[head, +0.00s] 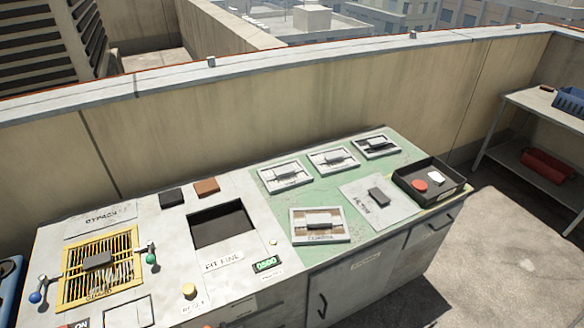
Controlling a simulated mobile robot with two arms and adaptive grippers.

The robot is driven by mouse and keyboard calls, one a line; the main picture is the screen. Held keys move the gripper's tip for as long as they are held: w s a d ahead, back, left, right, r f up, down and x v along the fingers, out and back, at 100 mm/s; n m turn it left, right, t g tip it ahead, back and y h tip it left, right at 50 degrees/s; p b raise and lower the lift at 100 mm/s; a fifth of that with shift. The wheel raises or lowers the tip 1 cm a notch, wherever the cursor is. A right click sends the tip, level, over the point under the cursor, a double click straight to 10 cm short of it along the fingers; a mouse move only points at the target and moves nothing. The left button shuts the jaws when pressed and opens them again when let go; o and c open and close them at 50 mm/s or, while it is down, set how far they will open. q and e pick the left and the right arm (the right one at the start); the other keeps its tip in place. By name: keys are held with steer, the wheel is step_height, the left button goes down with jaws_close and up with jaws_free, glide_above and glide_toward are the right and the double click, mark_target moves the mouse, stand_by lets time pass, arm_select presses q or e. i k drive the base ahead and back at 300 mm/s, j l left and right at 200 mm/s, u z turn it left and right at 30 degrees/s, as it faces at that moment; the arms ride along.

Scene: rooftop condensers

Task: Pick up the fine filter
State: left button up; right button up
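Three framed panels with grey handles lie in a back row on the green mat (270,202): a left one (285,175), a middle one (333,160) and a right one (376,146), whose inside looks darker. A fourth framed panel (319,224), with a brownish inside, lies nearer the front; its small label seems to read "COARSE". I cannot tell which panel is the fine filter, as the other labels are too small. A dark rectangular opening (221,225) in the bench top has a "FIT FINE" label (223,260) in front. Neither of my grippers is in view.
A yellow grille (98,285) with a dark handle and levers sits at left. A plate (376,201) with a dark handle lies beside a black tray (430,187) holding a red and a white piece. Brown and black blocks lie behind the opening. A parapet runs behind the bench.

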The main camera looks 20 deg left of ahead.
mark_target(285, 176)
steer(key=i+l, duration=0.65)
steer(key=i+l+u, duration=0.15)
steer(key=u, duration=0.35)
steer(key=i+l+u, duration=0.15)
steer(key=l+u, duration=0.55)
steer(key=u, duration=0.25)
steer(key=i+l, duration=0.05)
